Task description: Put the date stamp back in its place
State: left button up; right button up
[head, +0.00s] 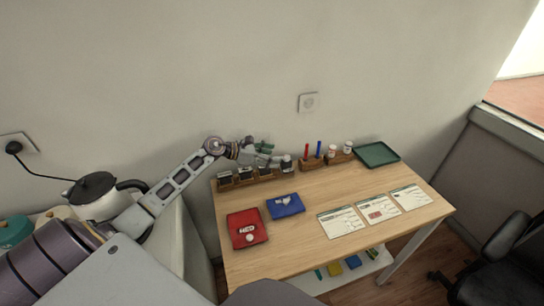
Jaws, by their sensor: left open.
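My left gripper (268,155) is open over the wooden stamp rack (240,183) at the back left of the desk. Several dark stamps stand in a row in the rack. The rightmost stamp (286,164) is just right of the gripper's fingers, and I cannot tell whether they touch it. The gripper partly covers the stamps below it. I cannot tell from here which stamp is the date stamp. My right gripper is not in view.
A red pad (243,217) and a blue pad (286,206) lie on the desk (300,260). Three paper forms (342,222) lie at the right. A holder with pens (311,164), small bottles (348,147) and a green tray (377,154) line the back edge. A kettle (98,200) stands left.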

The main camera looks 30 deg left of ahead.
pick_arm(q)
jog(key=v, duration=0.7)
jog(key=shift+s, duration=0.15)
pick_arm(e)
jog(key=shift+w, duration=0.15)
pick_arm(q)
jog(key=shift+a+r, duration=0.1)
jog(key=shift+a, duration=0.05)
dwell(0.6)
jog(key=shift+r, duration=0.1)
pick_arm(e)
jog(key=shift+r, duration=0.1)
